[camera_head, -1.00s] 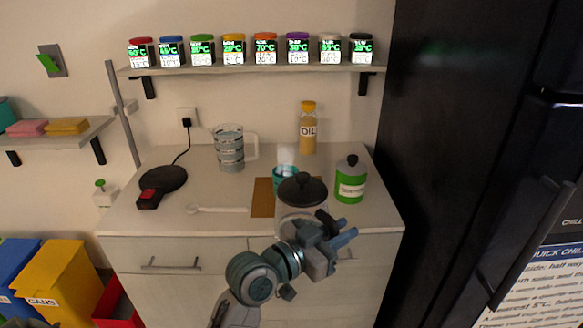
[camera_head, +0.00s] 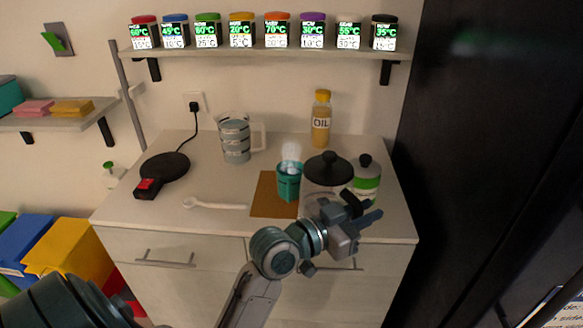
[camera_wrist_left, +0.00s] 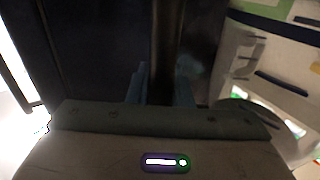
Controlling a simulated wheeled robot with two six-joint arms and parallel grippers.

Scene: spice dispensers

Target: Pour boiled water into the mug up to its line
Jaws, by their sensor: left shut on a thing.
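The teal mug (camera_head: 289,186) stands upright on the counter at the right edge of a brown mat (camera_head: 263,203). A pale, steam-like wisp shows above it. Its line and water level cannot be made out. A clear kettle-like vessel (camera_head: 315,187) with a black knobbed lid (camera_head: 328,167) is close to the right of the mug, roughly upright. My left gripper (camera_head: 362,219) is at its front right, shut on its dark handle, which shows as a dark bar (camera_wrist_left: 165,55) in the left wrist view. The vessel's bottom is hidden. My right gripper is out of view.
An oil bottle (camera_head: 321,120) and a marked glass jug (camera_head: 236,140) stand behind. A corded black base (camera_head: 165,170) and a white spoon (camera_head: 215,205) lie left. Spice jars line the shelf (camera_head: 270,54).

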